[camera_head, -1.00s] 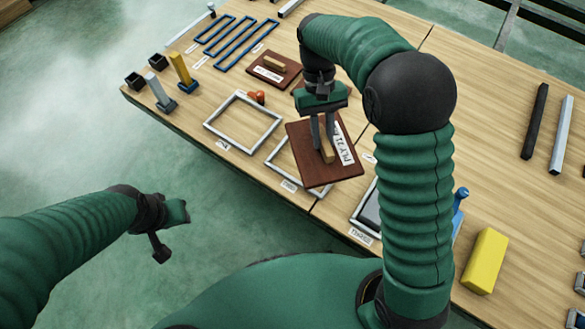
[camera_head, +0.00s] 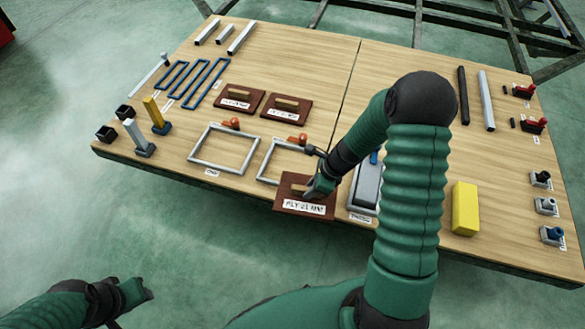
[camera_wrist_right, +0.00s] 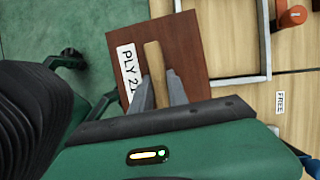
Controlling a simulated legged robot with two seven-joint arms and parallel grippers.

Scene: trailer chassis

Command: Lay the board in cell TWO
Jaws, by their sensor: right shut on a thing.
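The board (camera_head: 290,184) is a dark red-brown plate with a pale wooden handle and a label reading PLY 21 MM. My right gripper (camera_head: 315,188) is shut on its handle, which shows between the fingers in the right wrist view (camera_wrist_right: 157,85). The grey square frame second from the left (camera_head: 266,160) looks like cell TWO; its label is hidden. The board covers this frame's near part and reaches past the table's front edge in the head view. Its height above the table is hard to tell. My left gripper (camera_head: 130,290) is low at the left, away from the table.
A grey frame (camera_head: 194,156) on the left is empty. Two similar boards (camera_head: 238,97) (camera_head: 286,107) lie behind the frames. Orange-red knobs (camera_head: 231,124) stand at the frames' far sides. A grey tray (camera_head: 366,190) and a yellow block (camera_head: 465,208) stand to the right.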

